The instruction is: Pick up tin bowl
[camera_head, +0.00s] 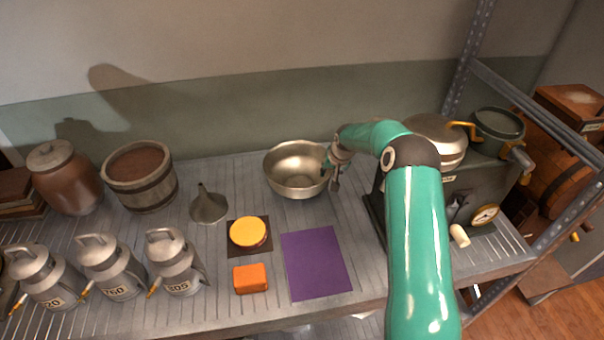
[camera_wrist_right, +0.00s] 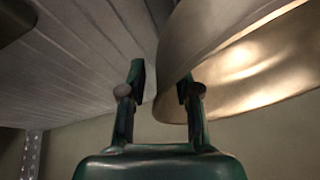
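The tin bowl (camera_head: 290,172) stands upright on the slatted shelf, near the back and in the middle of the head view. It is round, shiny and empty. My right gripper (camera_head: 333,174) is at the bowl's right rim, pointing down. In the right wrist view the gripper (camera_wrist_right: 162,82) has its fingers apart, with the bowl's wall (camera_wrist_right: 240,65) reaching into the gap between them. One finger overlaps the bowl's inner side; the other is outside, apart from the wall. I cannot tell whether either finger touches. My left gripper is not in view.
A funnel (camera_head: 208,205), wooden bucket (camera_head: 141,179) and brown jar (camera_head: 66,178) stand left; several milk cans (camera_head: 173,263) stand in front. A purple mat (camera_head: 316,264), yellow disc (camera_head: 248,232) and orange block (camera_head: 251,279) lie nearer. A scale (camera_head: 470,200) stands right, beside the metal rack post (camera_head: 466,75).

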